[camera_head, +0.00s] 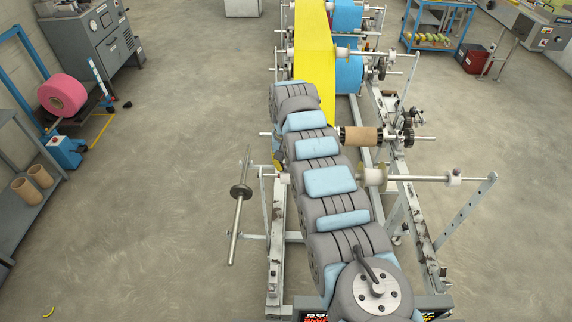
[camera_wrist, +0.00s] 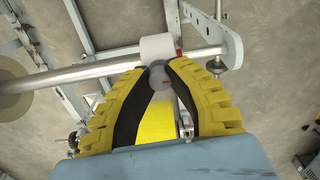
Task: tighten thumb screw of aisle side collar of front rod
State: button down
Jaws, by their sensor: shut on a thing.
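In the wrist view, the front rod (camera_wrist: 80,75) crosses from the left to a grey end bracket (camera_wrist: 222,33). A white collar (camera_wrist: 157,47) sits on the rod near that bracket. My gripper (camera_wrist: 160,72) has yellow fingers with black pads, and their tips close on a round grey thumb screw (camera_wrist: 159,79) beside the collar. The pads partly hide the screw. In the head view, the aisle side collar (camera_head: 284,178) shows at the left of my arm, close to the left bracket. My gripper (camera_head: 277,160) is mostly hidden behind my arm there.
A tan disc (camera_wrist: 14,95) sits farther along the rod. In the head view, a spare rod with a dark disc (camera_head: 240,192) stands left of the frame. The rod's other collar (camera_head: 454,180) is at the right. Yellow film (camera_head: 313,45) runs behind.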

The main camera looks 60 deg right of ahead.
jog(key=shift+m, duration=0.5)
jog(key=shift+w+a+f+m+b, duration=0.1)
jog(key=shift+m+b, duration=0.45)
jog(key=shift+m, duration=0.65)
jog(key=m+b, duration=0.3)
jog(key=m, duration=0.1)
jog(key=shift+f, duration=0.1)
jog(key=m+b, duration=0.2)
jog(key=shift+m, duration=0.4)
jog(key=m+b, duration=0.1)
jog(key=m, duration=0.1)
jog(key=shift+m, duration=0.4)
jog(key=m, duration=0.6)
jog(key=shift+r+b, duration=0.2)
jog(key=shift+b, duration=0.1)
jog(key=m, duration=0.7)
